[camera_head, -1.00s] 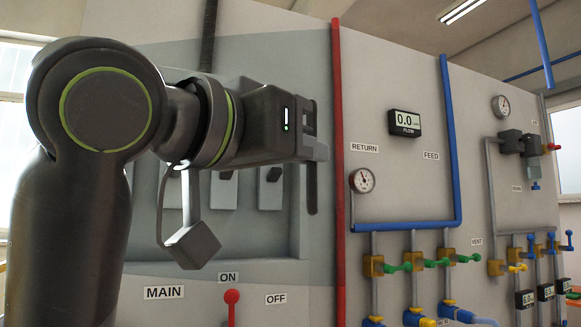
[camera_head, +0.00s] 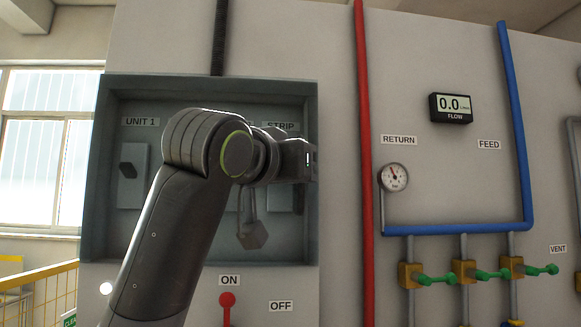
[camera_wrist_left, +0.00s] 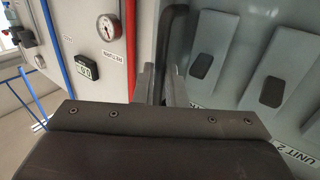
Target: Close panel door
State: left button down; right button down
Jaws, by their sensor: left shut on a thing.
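The electrical panel (camera_head: 90,180) is a grey-teal recessed box on the wall, with switches (camera_head: 131,175) inside. Its door seems to be see-through; I cannot make out its outline or how far it stands from the frame. My left gripper (camera_head: 312,162) is at the panel's right edge, with my arm across the middle of the panel. In the left wrist view, my left gripper (camera_wrist_left: 164,82) is shut on a dark bar-shaped handle (camera_wrist_left: 174,35). In the head view the handle is mostly hidden by the gripper. My right gripper is not in view.
A red pipe (camera_head: 364,180) runs down the wall just right of the panel. Further right are a round gauge (camera_head: 393,178), a flow display (camera_head: 450,108), a blue pipe (camera_head: 520,140) and green-handled valves (camera_head: 435,280). A red lever (camera_head: 227,300) is below the panel.

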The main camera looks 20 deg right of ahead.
pick_arm(q)
jog(key=shift+s+d+r, duration=0.2)
jog(key=shift+d, duration=0.05)
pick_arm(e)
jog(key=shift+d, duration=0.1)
pick_arm(q)
jog(key=c, duration=1.9)
grip_release()
jog(key=o, duration=0.3)
jog(key=shift+w+d, duration=0.1)
jog(key=shift+d, duration=0.3)
jog(key=shift+o, duration=0.6)
jog(key=shift+w+d+f, duration=0.1)
jog(key=shift+d, duration=0.25)
jog(key=shift+a+f, duration=0.1)
jog(key=shift+a, duration=0.05)
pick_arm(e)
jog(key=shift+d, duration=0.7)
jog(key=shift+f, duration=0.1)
